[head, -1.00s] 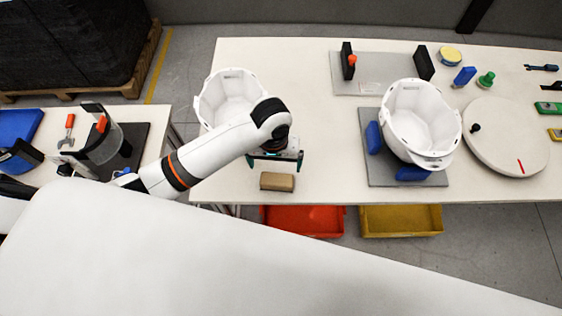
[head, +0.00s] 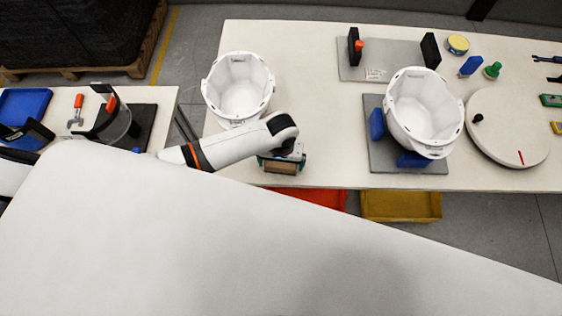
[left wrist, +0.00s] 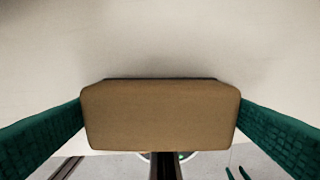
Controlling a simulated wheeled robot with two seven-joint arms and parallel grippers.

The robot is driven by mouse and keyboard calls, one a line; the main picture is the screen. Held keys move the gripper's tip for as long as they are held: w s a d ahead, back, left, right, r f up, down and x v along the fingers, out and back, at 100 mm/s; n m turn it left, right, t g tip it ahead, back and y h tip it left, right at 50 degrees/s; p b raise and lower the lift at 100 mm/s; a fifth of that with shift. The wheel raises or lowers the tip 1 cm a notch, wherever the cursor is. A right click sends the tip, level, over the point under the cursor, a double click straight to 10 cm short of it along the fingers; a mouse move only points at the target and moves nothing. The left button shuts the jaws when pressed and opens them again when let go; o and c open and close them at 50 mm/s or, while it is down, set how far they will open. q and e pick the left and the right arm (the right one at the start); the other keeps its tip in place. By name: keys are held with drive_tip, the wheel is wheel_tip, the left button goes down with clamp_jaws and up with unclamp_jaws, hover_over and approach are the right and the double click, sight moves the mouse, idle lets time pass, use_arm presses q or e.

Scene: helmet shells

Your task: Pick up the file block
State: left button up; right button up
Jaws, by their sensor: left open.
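The file block (head: 281,168) is a small tan-brown block on the front edge area of the white table, partly hidden by my left gripper (head: 282,162) in the head view. In the left wrist view the file block (left wrist: 160,117) fills the middle, and the teal fingers of my left gripper (left wrist: 160,125) stand on either side of it. The left gripper is open around the block, with its fingers close to the block's two ends; I cannot tell whether they touch. My right gripper is not in view.
A white helmet shell (head: 240,88) stands just behind my left arm. Another helmet shell (head: 424,110) sits on a grey plate with blue supports at the right. A red bin (head: 318,197) and a yellow bin (head: 400,206) are below the table's front edge. The table's middle is clear.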

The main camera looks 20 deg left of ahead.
use_arm(q)
drive_tip(key=shift+f, duration=0.35)
drive_tip(key=shift+c, duration=0.6)
drive_tip(key=c, duration=0.7)
wheel_tip(320, 180, up, 10)
drive_tip(key=shift+r+b, duration=0.1)
drive_tip(key=shift+b, duration=0.45)
drive_tip(key=shift+c, duration=0.3)
